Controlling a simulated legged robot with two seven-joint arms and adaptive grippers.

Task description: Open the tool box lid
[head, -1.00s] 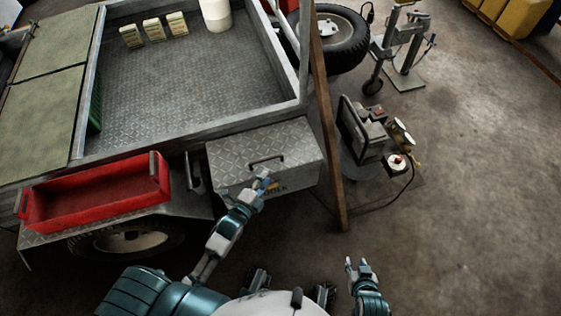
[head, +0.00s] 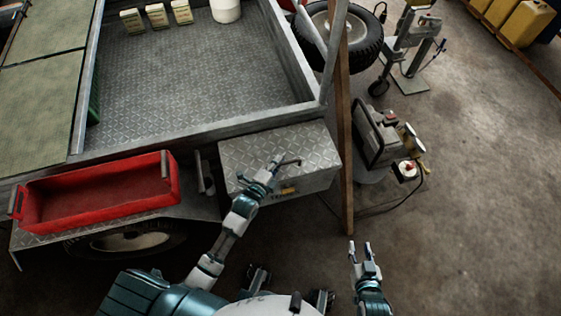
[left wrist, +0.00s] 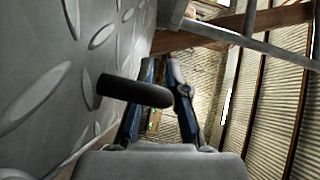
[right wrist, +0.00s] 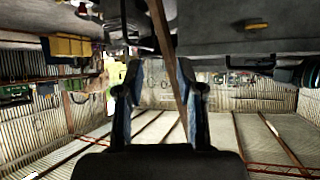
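The grey diamond-plate tool box (head: 318,180) sits beside the trailer bed, its lid (head: 245,150) down. A dark bar handle (head: 289,162) stands on the lid; it also shows large in the left wrist view (left wrist: 135,90). My left gripper (head: 275,163) is at the handle, over the lid. In the left wrist view its fingers (left wrist: 160,72) are apart, and the bar crosses in front of the left finger, its end overlapping the gap. I cannot tell whether they touch. My right gripper (head: 360,245) is open and empty above the floor, away from the box.
A red tray (head: 105,197) stands left of the box. A wooden post (head: 346,150) rises just right of it. A compressor-like machine (head: 378,135) and a wheel (head: 345,40) are beyond the post. The floor (head: 480,200) at right is clear.

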